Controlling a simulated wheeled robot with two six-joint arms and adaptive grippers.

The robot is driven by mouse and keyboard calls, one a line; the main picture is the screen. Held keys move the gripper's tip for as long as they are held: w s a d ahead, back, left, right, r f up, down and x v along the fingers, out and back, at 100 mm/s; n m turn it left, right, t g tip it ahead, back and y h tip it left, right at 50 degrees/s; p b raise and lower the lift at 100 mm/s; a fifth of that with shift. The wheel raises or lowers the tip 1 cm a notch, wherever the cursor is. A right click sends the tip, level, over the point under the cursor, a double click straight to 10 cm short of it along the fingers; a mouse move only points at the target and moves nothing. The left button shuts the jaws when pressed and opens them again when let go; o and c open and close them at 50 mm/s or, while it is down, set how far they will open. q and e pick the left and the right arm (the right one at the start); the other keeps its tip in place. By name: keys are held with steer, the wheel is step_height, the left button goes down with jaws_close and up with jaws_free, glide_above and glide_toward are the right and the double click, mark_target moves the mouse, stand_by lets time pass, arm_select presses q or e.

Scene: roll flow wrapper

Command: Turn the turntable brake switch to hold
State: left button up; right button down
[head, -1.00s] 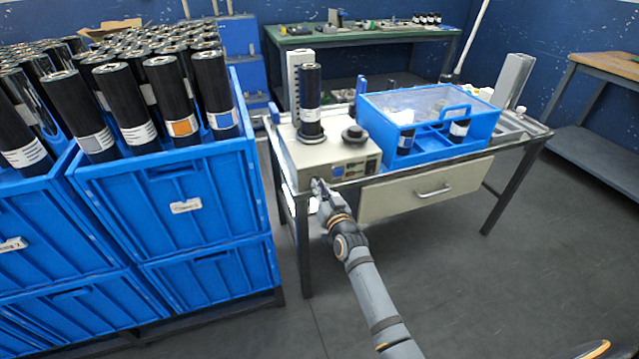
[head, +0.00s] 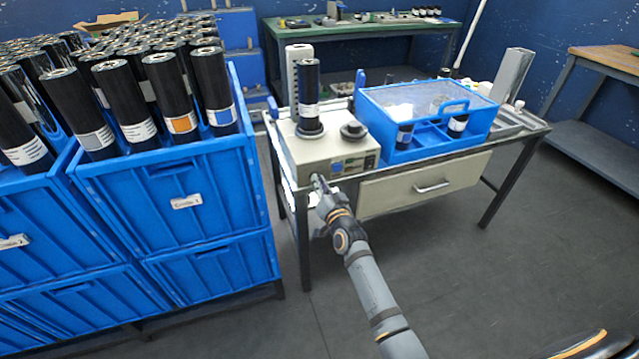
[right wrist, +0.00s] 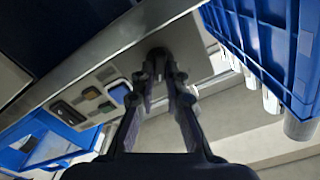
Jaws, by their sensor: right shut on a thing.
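The cream wrapper control box (head: 310,158) stands at the left end of the bench. A black roll (head: 309,95) stands upright on its turntable (head: 310,131). The brake switch is a small dark knob (right wrist: 158,54) on the box's front face, mostly hidden by my fingers in the head view. My right gripper (head: 319,183) is at the lower left of that face. In the right wrist view its fingers (right wrist: 161,78) are shut on the knob. The switch's setting cannot be read. My left gripper is out of view.
Blue crates (head: 180,190) full of black rolls stand close to the left of the bench. A blue clear-lidded box (head: 430,105) sits on the bench, above a drawer (head: 425,187). The floor (head: 480,290) at the right is clear.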

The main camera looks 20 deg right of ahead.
steer(key=c, duration=1.4)
jaws_free()
steer(key=shift+s, duration=0.1)
steer(key=s, duration=1.2)
steer(key=shift+d, duration=0.25)
steer(key=shift+w+f, duration=0.1)
